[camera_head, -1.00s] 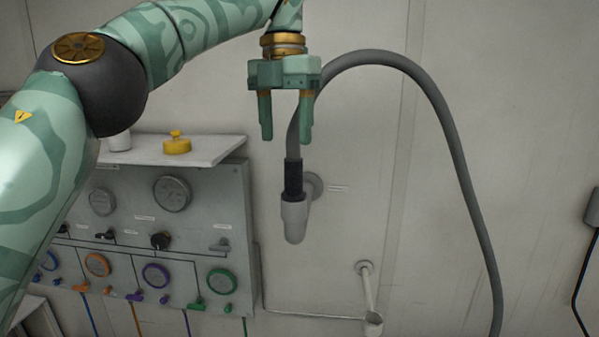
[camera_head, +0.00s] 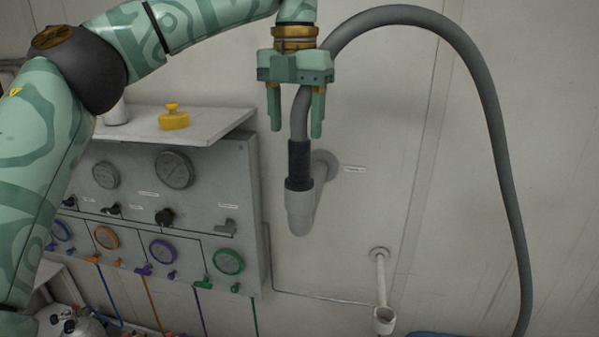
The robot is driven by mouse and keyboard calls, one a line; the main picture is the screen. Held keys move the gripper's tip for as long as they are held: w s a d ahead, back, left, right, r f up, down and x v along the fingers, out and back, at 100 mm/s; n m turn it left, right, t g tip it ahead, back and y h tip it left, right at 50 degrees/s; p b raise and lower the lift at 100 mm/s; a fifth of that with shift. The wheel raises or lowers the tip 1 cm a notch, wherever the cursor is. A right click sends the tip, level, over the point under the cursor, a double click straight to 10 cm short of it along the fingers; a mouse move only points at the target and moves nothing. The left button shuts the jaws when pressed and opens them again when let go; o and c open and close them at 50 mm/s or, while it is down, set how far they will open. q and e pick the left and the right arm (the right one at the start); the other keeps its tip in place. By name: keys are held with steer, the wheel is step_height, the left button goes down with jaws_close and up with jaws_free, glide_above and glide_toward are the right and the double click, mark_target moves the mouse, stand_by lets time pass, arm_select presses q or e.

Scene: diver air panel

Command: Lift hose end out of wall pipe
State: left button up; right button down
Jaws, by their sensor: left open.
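The grey hose (camera_head: 492,110) arches up from the lower right and comes down to its black-sleeved end (camera_head: 299,163). That end sits upright in the light grey wall pipe (camera_head: 299,211), which is fixed to the wall by a round flange. My left gripper (camera_head: 296,128) is open and points down above the black sleeve. Its two fingers stand on either side of the hose in this view; I cannot tell whether the hose is truly between them in depth. The tip of the hose inside the pipe is hidden. My right gripper is not in view.
A grey panel (camera_head: 200,200) with gauges, knobs and coloured handles is left of the pipe. A shelf (camera_head: 215,130) above it bears a yellow object (camera_head: 173,117). A second, empty-looking pipe cup (camera_head: 384,320) is lower right. The wall between pipe and hose arch is clear.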

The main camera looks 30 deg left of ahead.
mark_target(299, 159)
arm_select(q)
steer(key=shift+w+f, duration=0.1)
steer(key=shift+f, duration=0.65)
steer(key=f, duration=0.3)
steer(key=d+f, duration=0.1)
steer(key=shift+s+f, duration=0.35)
steer(key=shift+s, duration=0.05)
steer(key=shift+w+a+f, duration=0.1)
steer(key=shift+w+f, duration=0.05)
steer(key=shift+f, duration=0.3)
steer(key=c, duration=1.1)
